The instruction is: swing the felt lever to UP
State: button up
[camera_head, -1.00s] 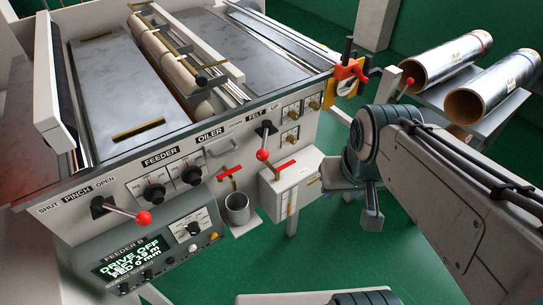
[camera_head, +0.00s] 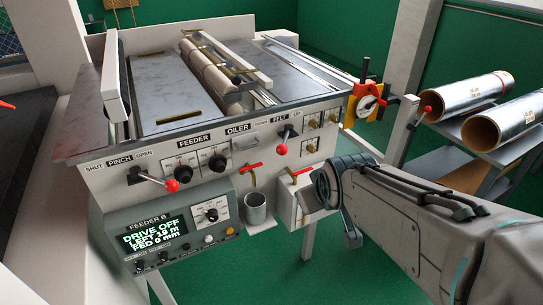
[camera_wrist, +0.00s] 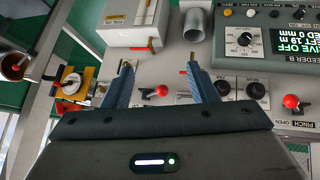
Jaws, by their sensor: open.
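The felt lever (camera_head: 281,150) has a red ball knob on a short arm, below the FELT label on the machine's front panel. Its knob leans toward the DOWN side, with UP at the right end of the scale. In the wrist view the felt lever's red knob (camera_wrist: 162,90) shows between my fingers, and the panel appears upside down. My gripper (camera_wrist: 159,70) is open with nothing held. Its distance to the knob is unclear; no contact shows. In the head view my arm is right of and below the lever, and the fingertips are mostly hidden.
The pinch lever (camera_head: 172,185) with a red ball is at the left. Red-handled valves and a metal cup (camera_head: 255,208) sit below the panel. A yellow-and-red device (camera_head: 368,100) juts from the right corner. Foil rolls (camera_head: 468,97) lie on a rack at the right.

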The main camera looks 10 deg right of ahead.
jog(key=w+f+n+t+b, duration=0.4)
jog(key=w+f+t+b, duration=0.15)
jog(key=w+b, duration=0.2)
jog(key=n+t+y+p, duration=0.1)
jog(key=n+t+y, duration=0.2)
jog(key=n+t, duration=0.25)
send_near(283, 153)
jog(key=shift+w+r+g, duration=0.2)
jog(key=shift+r+g, duration=0.2)
jog(key=shift+r, duration=0.1)
jog(key=shift+w+p, duration=0.15)
jog(key=shift+p, duration=0.8)
jog(key=w+p, duration=0.2)
jog(key=w, duration=0.1)
jog(key=w+a+p, duration=0.1)
jog(key=w+p, duration=0.2)
jog(key=w, duration=0.1)
jog(key=w+p, duration=0.3)
jog(key=w, duration=0.1)
jog(key=shift+a+f, duration=0.2)
jog(key=shift+f, duration=0.05)
jog(key=shift+c, duration=0.3)
